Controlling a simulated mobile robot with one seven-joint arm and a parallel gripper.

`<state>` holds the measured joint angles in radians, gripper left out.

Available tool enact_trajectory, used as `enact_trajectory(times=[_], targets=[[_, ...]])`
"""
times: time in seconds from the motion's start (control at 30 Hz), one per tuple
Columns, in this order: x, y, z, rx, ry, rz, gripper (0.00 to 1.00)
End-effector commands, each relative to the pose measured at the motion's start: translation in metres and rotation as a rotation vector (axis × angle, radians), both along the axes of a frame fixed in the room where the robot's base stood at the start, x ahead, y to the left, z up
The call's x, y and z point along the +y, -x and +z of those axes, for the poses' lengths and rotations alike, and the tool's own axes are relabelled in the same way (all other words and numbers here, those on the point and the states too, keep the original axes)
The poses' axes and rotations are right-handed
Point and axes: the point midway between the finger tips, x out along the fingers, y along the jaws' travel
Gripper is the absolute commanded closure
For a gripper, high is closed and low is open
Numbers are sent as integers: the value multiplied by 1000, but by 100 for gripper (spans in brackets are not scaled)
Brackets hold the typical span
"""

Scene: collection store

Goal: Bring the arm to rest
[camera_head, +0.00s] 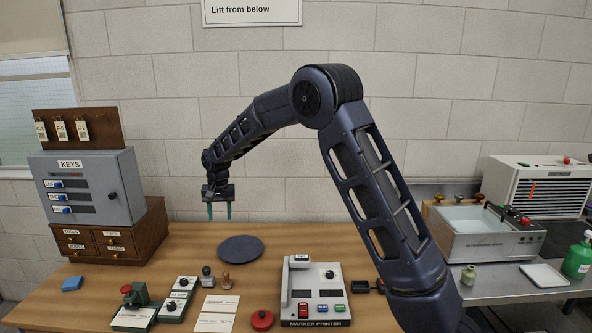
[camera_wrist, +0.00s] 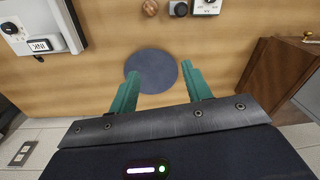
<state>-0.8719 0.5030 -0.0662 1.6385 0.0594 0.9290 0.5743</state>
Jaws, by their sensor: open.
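My gripper (camera_head: 220,211) hangs from my dark blue arm above the back of the wooden table (camera_head: 190,237), its teal fingers pointing down. The fingers are apart with nothing between them. In the wrist view my gripper (camera_wrist: 163,82) shows the same two separated fingers, with a round dark mat (camera_wrist: 152,68) on the table below. The round mat (camera_head: 240,249) also shows in the head view, lying a little in front of my gripper. My arm bends high at the elbow and comes down at the right.
A grey key cabinet (camera_head: 128,183) on wooden drawers (camera_head: 95,244) stands left. A marker printer (camera_head: 316,291), stamps (camera_head: 226,281), a red round item (camera_head: 262,319) and switch boxes (camera_head: 178,299) lie in front. An ultrasonic bath (camera_head: 485,240) and a green bottle (camera_head: 578,259) stand right.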

Motion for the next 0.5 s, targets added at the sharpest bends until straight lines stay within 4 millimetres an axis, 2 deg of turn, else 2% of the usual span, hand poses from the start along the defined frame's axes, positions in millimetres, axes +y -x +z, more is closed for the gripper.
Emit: enact_trajectory(times=[0.03, 0.2, 0.5], targets=[[-21, -5, 17, -8, -9, -11, 51], [-87, -14, 59, -29, -29, -32, 51], [-201, -6, 120, -75, -55, -64, 51]])
